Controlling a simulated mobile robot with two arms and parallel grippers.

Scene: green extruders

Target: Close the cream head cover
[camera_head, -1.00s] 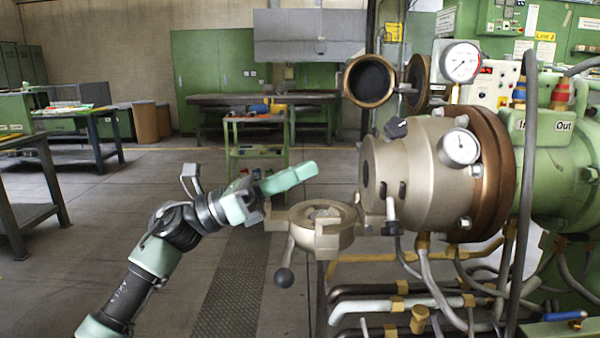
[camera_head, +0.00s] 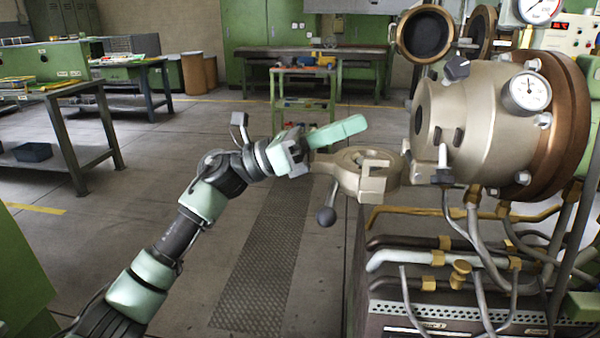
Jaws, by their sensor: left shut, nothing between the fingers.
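The cream head cover (camera_head: 366,178) is a thick cream ring with a dark ball-ended handle (camera_head: 326,216) hanging below it. It stands swung open to the left of the cream extruder head (camera_head: 470,122), lying roughly flat. My left gripper (camera_head: 358,126) has mint-green fingers pressed together with nothing between them. It shows just above and to the left of the cover, overlapping its left side in the picture. I cannot tell whether it touches the cover. My right gripper is out of view.
A round copper-coloured ring part (camera_head: 424,34) stands open above the head. A pressure gauge (camera_head: 528,92) sits on the head. Pipes (camera_head: 420,258) run below it. A workbench (camera_head: 70,125) stands at left; a green trolley (camera_head: 303,95) stands behind. The floor between is clear.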

